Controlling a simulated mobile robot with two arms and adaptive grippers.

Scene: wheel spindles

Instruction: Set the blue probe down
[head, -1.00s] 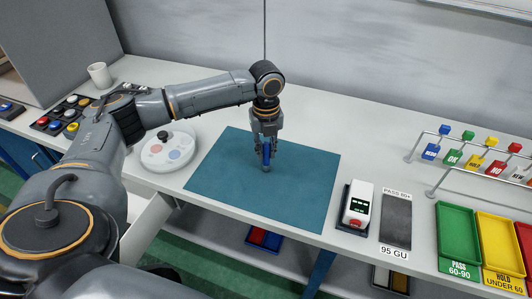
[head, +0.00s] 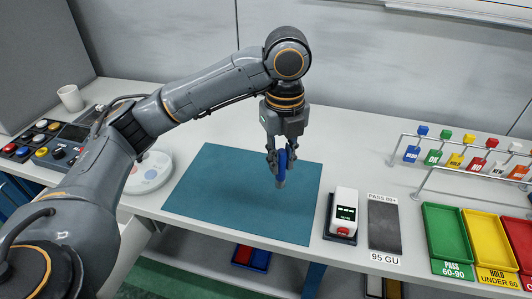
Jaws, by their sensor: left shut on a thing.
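The blue probe (head: 282,166) is a short upright rod with a blue body and a grey lower tip. My left gripper (head: 277,162) is shut on the blue probe and points down. The probe shows above the teal mat (head: 225,207), in front of its right half, and seems clear of the surface. The fingers hide part of the probe. My right gripper is not in view.
A white and red device (head: 343,213) stands right of the mat, beside a dark grey plate (head: 384,226). Green (head: 436,268) and yellow (head: 493,274) trays and a rack of coloured tags (head: 437,141) are at the right. A white round dish (head: 150,175) is left. Most of the mat is bare.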

